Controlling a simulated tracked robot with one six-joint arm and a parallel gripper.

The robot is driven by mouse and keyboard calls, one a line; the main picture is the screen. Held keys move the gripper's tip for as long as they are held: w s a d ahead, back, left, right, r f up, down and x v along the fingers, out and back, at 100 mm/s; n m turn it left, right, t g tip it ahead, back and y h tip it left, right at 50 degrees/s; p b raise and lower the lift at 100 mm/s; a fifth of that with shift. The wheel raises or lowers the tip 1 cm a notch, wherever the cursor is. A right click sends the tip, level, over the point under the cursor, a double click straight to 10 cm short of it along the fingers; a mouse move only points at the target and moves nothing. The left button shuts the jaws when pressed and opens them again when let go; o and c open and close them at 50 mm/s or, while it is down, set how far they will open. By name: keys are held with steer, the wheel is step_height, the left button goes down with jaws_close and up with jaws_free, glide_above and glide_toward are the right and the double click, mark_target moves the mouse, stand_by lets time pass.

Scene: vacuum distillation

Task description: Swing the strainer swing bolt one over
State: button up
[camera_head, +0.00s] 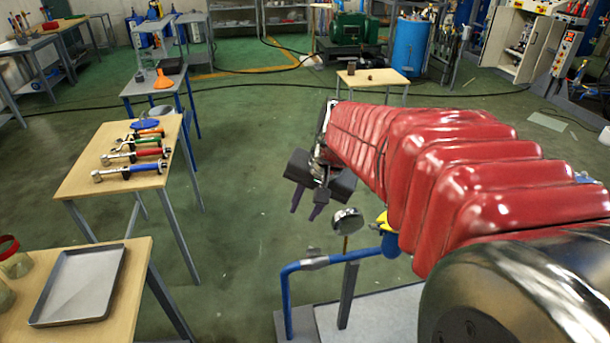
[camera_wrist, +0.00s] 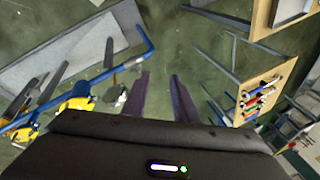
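My gripper (camera_head: 306,207) hangs in the air with its two dark fingers pointing down, apart and with nothing between them. It also shows in the wrist view (camera_wrist: 159,82), with floor visible in the gap. Blue pipework (camera_head: 290,292) stands below and to the right of it in the head view. A round metal piece (camera_head: 347,220) sits above this pipework, apart from the fingers. A yellow part (camera_head: 383,222) is partly hidden behind my red-sleeved arm. In the wrist view the blue pipe (camera_wrist: 90,88) runs left of the fingers. I cannot make out the strainer's swing bolt clearly.
A wooden table (camera_head: 80,187) with several hand tools stands at left. A metal tray (camera_head: 80,285) lies on a nearer table. A small table (camera_head: 372,77) and a blue drum (camera_head: 410,47) stand farther back. Open green floor (camera_head: 245,190) lies left of my gripper.

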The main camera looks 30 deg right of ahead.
steer(key=w+d+f+m, duration=0.2)
steer(key=d+f+m, duration=0.1)
steer(key=d, duration=0.4)
steer(key=w+d+f+m, duration=0.3)
steer(key=d+f+m, duration=0.1)
steer(key=d, duration=0.4)
steer(key=m+t+y, duration=0.1)
steer(key=m, duration=0.6)
glide_toward(371, 225)
steer(key=v, duration=0.3)
steer(key=shift+s+d+r, duration=0.1)
steer(key=shift+r, duration=0.05)
steer(key=x, duration=1.3)
steer(key=shift+w+a+f, duration=0.2)
steer(key=shift+a+f, duration=0.05)
steer(key=shift+f, duration=0.05)
steer(key=shift+c, duration=0.5)
jaws_close()
